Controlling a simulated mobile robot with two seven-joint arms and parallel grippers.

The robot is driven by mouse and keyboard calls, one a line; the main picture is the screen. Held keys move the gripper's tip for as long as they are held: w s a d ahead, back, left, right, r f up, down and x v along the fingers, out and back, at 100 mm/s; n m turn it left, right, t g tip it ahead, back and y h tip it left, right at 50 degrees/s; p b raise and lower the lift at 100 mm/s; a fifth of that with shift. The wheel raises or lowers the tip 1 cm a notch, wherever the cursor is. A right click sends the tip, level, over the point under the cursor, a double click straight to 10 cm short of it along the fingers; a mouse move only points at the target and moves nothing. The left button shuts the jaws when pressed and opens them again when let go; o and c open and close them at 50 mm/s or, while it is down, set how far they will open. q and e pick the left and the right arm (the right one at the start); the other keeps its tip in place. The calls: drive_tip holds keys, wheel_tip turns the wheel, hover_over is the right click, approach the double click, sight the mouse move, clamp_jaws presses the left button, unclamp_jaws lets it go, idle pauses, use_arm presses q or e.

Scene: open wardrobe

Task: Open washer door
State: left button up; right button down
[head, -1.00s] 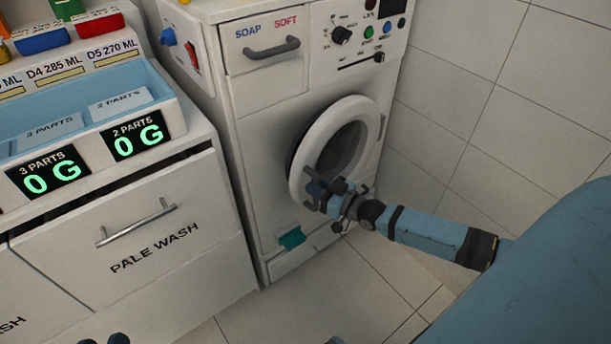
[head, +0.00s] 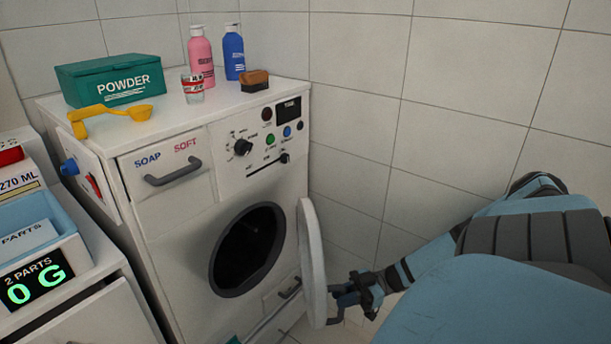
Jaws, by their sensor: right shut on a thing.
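The white washer (head: 175,240) stands in the middle of the head view. Its round door (head: 312,262) is swung well open to the right, seen nearly edge-on. The dark round drum opening (head: 247,250) is uncovered. My right gripper (head: 343,297) is at the lower right edge of the door, shut on it; the exact contact is partly hidden. My left gripper is not in view.
On the washer top are a green powder box (head: 110,80), a yellow scoop (head: 115,114), a small cup (head: 192,88), pink (head: 201,57) and blue (head: 234,54) bottles and a brush (head: 255,81). A tiled wall (head: 370,100) is close on the right.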

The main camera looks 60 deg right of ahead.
drive_tip(key=s+d+n+g+y, duration=0.1)
drive_tip(key=s+d+g, duration=0.1)
drive_tip(key=s+d, duration=0.3)
drive_tip(key=shift+d+n, duration=0.4)
drive_tip(key=shift+d, duration=1.95)
drive_tip(key=shift+s, duration=0.1)
drive_tip(key=c, duration=1.1)
unclamp_jaws()
drive_tip(key=shift+o, duration=0.2)
